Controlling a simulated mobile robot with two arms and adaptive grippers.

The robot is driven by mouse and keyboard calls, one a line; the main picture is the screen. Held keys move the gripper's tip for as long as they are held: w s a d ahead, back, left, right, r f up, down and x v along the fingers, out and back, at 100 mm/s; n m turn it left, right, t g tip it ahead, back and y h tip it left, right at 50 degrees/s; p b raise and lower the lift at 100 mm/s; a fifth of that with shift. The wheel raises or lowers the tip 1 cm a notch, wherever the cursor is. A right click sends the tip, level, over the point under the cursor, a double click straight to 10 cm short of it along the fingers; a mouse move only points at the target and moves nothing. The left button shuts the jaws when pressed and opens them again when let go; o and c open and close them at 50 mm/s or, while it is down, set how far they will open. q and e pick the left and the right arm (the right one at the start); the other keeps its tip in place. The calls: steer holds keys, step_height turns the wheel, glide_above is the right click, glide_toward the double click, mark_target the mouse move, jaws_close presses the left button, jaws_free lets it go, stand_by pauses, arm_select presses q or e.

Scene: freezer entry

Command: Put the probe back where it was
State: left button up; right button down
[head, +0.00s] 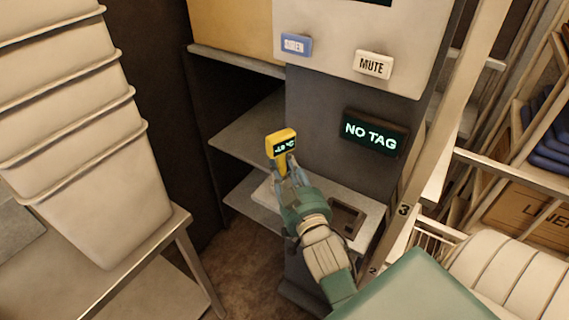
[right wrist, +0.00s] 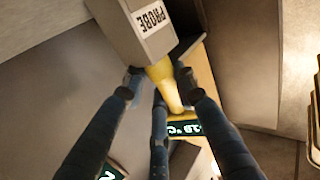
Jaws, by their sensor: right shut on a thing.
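The yellow probe (head: 282,141) has a small dark display with glowing digits and stands up from my right gripper (head: 287,170) in the head view. My right gripper is shut on its yellow shaft (right wrist: 163,84), with the fingers around it in the right wrist view. The display, also lit in that view, reads about -19 °C. A grey block labelled PROBE (right wrist: 150,22) is just past the fingertips, against the yellow shaft. I cannot tell whether the probe sits in the block or only overlaps it. My left gripper is not in view.
A dark NO TAG display (head: 374,134) is on the grey column right of the gripper. Siren (head: 296,45) and MUTE (head: 373,65) buttons are above. A shelf (head: 250,130) is behind the gripper. Stacked white bins (head: 90,190) stand left; a rack post (head: 440,130) stands right.

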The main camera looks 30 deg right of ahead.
steer(key=shift+f, duration=0.15)
steer(key=c, duration=1.4)
jaws_free()
steer(key=shift+f, duration=0.15)
